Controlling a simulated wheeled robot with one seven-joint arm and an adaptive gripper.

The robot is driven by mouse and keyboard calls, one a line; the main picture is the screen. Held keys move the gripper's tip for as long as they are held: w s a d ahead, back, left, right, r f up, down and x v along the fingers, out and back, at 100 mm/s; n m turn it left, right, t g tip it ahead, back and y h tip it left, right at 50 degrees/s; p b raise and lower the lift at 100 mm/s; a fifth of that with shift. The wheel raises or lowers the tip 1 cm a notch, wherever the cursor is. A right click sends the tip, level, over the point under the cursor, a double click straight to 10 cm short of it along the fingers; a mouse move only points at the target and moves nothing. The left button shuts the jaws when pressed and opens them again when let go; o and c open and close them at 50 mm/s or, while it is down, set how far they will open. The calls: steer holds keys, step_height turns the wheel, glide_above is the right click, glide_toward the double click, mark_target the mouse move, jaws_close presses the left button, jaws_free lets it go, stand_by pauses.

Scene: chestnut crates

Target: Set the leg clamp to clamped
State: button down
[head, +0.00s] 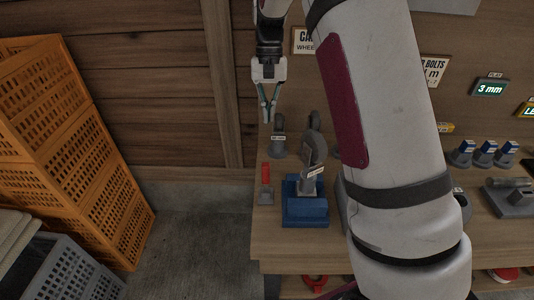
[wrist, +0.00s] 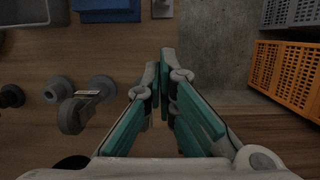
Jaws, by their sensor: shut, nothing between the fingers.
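A small upright lever with a red handle (head: 266,172) stands on a grey base at the left end of the bench. To its right is a blue block (head: 305,212) carrying a grey curved part (head: 314,150) with a small white label. I cannot read the label, nor tell for sure which of these is the leg clamp or how it is set. The blue block also shows at the top of the wrist view (wrist: 108,10). My gripper (head: 268,118) is shut and empty, pointing down above the bench, behind the red handle and apart from it.
Grey castors stand on the bench (head: 258,240) behind the blue block; one castor (wrist: 72,115) shows left of my fingers in the wrist view. Orange crates (head: 75,130) and a grey crate (head: 70,270) stand left, across a floor gap. My arm hides the bench's middle.

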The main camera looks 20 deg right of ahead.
mark_target(266, 178)
steer(key=s+a+f+p, duration=0.2)
steer(key=s+f, duration=0.4)
steer(key=f, duration=0.3)
steer(key=shift+a+f+p, duration=0.2)
steer(key=shift+f+p, duration=0.1)
steer(key=shift+p, duration=0.55)
steer(key=shift+s, duration=0.1)
steer(key=shift+s+a+r+t+p, duration=0.15)
steer(key=shift+s+a+t+p, duration=0.1)
steer(key=shift+t+p, duration=0.25)
